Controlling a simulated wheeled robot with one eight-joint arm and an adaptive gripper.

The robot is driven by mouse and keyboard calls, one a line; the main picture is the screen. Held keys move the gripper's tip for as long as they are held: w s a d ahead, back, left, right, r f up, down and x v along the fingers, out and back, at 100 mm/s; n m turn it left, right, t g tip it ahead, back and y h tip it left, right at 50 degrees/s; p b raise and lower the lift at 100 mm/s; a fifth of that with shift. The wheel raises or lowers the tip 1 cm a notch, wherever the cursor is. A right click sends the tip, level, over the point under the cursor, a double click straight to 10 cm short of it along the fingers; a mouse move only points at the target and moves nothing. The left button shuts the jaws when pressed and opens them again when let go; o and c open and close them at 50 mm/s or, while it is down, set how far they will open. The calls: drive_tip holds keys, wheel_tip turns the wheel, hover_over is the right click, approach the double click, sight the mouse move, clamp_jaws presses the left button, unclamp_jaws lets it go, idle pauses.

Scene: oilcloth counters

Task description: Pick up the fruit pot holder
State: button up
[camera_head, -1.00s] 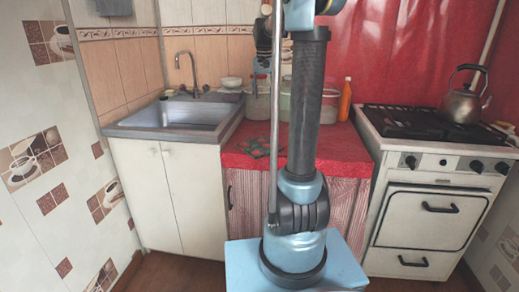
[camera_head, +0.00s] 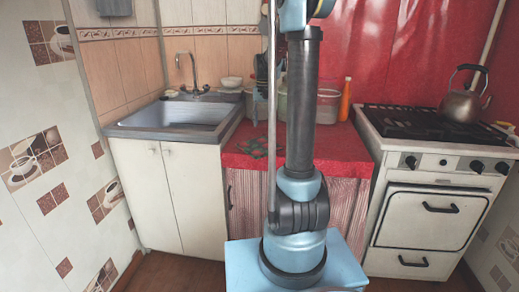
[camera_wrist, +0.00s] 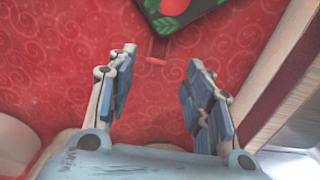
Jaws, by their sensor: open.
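The fruit pot holder (camera_wrist: 182,12) is a dark square with red fruit and green leaves, partly cut off by the top edge of the wrist view. A red hanging loop (camera_wrist: 157,60) extends from its near corner toward my gripper. In the head view the pot holder (camera_head: 252,148) lies flat on the red counter, partly hidden by my arm. My gripper (camera_wrist: 162,62) is open and empty, above the cloth. Its fingertips are on either side of the loop in the picture, with the pot holder's body beyond them. In the head view my arm partly hides the gripper.
The red oilcloth counter (camera_head: 343,146) has jars (camera_head: 327,106) and an orange bottle (camera_head: 345,99) at its back. A sink (camera_head: 178,114) is at left, a stove (camera_head: 420,122) with a kettle (camera_head: 463,104) at right. The wrist view shows a raised edge (camera_wrist: 285,75) at right.

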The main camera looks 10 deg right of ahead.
drive_tip(key=shift+d+f, duration=0.15)
drive_tip(key=shift+f, duration=2.5)
clamp_jaws()
